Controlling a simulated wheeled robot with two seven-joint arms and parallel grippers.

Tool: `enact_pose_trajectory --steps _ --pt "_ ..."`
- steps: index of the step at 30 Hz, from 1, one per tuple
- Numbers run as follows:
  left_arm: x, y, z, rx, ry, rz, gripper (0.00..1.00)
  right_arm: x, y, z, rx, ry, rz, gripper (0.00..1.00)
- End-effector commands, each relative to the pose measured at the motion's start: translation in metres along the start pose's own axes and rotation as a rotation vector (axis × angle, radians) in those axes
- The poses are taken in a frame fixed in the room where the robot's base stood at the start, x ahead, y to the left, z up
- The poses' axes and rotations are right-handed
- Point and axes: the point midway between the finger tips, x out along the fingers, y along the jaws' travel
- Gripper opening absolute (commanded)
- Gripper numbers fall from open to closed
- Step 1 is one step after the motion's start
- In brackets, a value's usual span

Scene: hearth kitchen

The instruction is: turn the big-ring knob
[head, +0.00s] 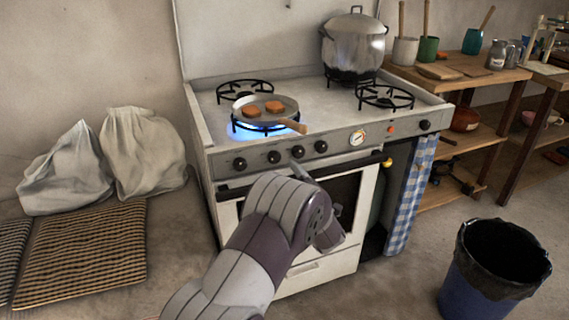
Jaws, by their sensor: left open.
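The white stove (225,125) stands ahead of me with a row of black knobs along its front panel. Another knob (321,147) is right of my gripper, and one more (424,125) is at the far right. I cannot tell which is the big-ring knob. My left gripper (300,168) is open at the panel, between the second knob and the one at its right. My own arm hides much of it, and I cannot tell whether it touches a knob. My right gripper is out of view.
The front left burner burns blue (246,134) under a pan (278,107) with two brown patties; its handle points toward me. A large lidded pot (353,50) stands at the back right. The oven handle (368,163) runs below the knobs. A bin (494,270) stands at right.

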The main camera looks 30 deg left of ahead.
Motion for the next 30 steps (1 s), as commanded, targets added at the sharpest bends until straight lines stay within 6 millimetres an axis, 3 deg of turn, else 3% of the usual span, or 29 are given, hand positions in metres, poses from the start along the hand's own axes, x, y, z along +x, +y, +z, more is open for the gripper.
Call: enact_pose_trajectory --steps 6,10,15,22,23,27,30 --pt "0.057 -0.003 0.002 0.000 0.001 -0.001 0.67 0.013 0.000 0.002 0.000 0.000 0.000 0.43" --pt "0.080 -0.002 0.001 0.001 0.000 0.001 0.67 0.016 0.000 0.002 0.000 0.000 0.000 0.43" --pt "0.094 0.000 0.001 0.001 -0.002 0.001 0.67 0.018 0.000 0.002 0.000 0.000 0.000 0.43" --pt "0.094 0.000 0.001 0.002 -0.003 0.001 0.67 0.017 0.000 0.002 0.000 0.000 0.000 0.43" --pt "0.094 0.000 0.001 0.002 -0.004 0.001 0.60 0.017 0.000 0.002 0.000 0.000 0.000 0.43" --pt "0.094 0.000 0.001 0.002 -0.004 0.001 0.14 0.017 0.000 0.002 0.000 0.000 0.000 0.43" --pt "0.094 0.000 0.001 0.003 -0.004 0.001 0.10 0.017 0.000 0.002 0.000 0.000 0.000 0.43"
